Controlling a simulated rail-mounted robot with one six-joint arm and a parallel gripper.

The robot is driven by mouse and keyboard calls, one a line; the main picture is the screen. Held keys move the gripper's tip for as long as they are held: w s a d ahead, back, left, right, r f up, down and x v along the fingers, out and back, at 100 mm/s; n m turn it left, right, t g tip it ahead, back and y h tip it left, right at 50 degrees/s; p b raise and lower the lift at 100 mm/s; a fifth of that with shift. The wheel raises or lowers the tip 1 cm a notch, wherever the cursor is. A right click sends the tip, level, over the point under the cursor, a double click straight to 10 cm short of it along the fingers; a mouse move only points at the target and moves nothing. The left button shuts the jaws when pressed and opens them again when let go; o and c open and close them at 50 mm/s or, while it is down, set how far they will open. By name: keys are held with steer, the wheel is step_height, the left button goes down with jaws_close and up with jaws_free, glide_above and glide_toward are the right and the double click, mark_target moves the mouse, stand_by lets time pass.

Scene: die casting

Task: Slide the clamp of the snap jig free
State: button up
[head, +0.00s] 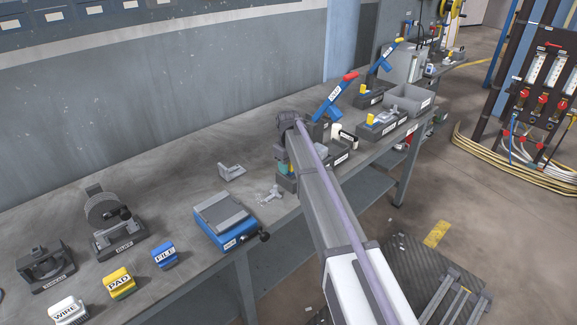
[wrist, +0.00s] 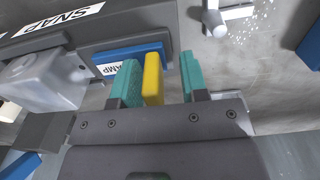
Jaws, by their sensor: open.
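The snap jig (wrist: 45,42) is a dark block with a white SNAP label, at the upper left of the wrist view. Its clamp (wrist: 130,52) is a blue bar with a partly covered label ending in AMP. A yellow tab (wrist: 152,80) stands out from the clamp. My gripper (wrist: 158,62) is open, with one teal finger on each side of the tab. The left finger is close beside the tab; a wider gap shows on the right. I cannot tell whether the left finger touches it. In the head view my arm hides most of the jig (head: 288,184).
A pale grey part (wrist: 45,85) sits left of my fingers. A small metal part (head: 270,195) and a blue vise (head: 225,218) are on the bench to the left.

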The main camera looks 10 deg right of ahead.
step_height(320, 180, up, 11)
steer(key=p, duration=1.1)
steer(key=shift+f, duration=0.1)
steer(key=s+d+m, duration=0.3)
steer(key=s+m, duration=0.3)
steer(key=s, duration=3)
steer(key=shift+s+m, duration=0.3)
steer(key=shift+m, duration=0.1)
